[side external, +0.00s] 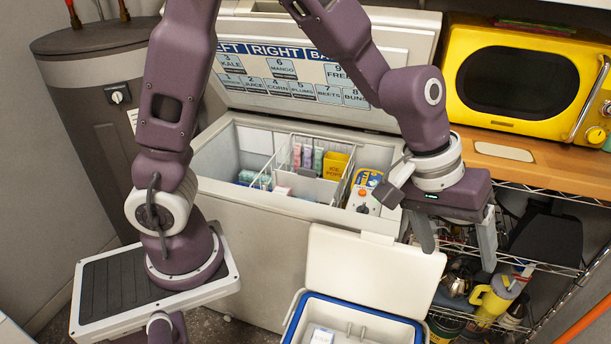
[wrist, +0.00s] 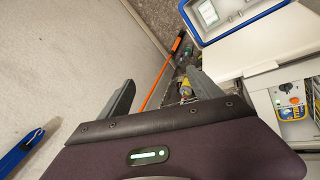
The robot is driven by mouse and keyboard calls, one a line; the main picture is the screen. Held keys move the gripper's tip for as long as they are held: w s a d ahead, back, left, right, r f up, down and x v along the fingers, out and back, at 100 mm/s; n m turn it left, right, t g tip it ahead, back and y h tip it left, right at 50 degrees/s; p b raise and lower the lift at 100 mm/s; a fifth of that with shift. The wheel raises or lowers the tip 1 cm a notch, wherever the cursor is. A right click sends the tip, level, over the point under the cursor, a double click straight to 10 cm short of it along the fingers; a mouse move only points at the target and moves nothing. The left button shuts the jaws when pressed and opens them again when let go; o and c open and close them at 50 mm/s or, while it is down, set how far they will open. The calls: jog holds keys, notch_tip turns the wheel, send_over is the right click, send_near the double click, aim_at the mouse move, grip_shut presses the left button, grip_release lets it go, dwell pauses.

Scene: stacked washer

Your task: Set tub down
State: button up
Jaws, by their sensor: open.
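My gripper (side external: 456,245) is open and empty, at the right of the chest freezer and above the wire shelves. In the wrist view its two fingers stand wide apart (wrist: 159,76) with nothing between them. A blue, yellow and white container (side external: 366,190), possibly the tub, stands at the right end inside the open freezer (side external: 215,160). It also shows at the right edge of the wrist view (wrist: 292,110). My gripper is apart from it. A small white item (side external: 322,336) lies in the open blue-and-white cooler (side external: 345,310); I cannot tell what it is.
A wire basket (side external: 318,183) in the freezer holds cartons and a yellow box (side external: 335,165). The raised freezer lid (side external: 300,75) stands behind. A yellow microwave (side external: 520,80) sits on a wooden top (side external: 545,170) at right. The cooler's open lid (side external: 372,270) rises before the freezer.

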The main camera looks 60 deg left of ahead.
jog(key=s+a+r+m+t, duration=0.1)
jog(key=s+a+r+m, duration=0.2)
jog(key=s+a+r, duration=0.65)
jog(key=s+a+m+t+y, duration=0.1)
jog(key=s+a+y, duration=0.2)
jog(key=s+a, duration=0.4)
jog(key=s, duration=0.4)
jog(key=shift+s+a, duration=0.25)
jog(key=shift+a, duration=0.05)
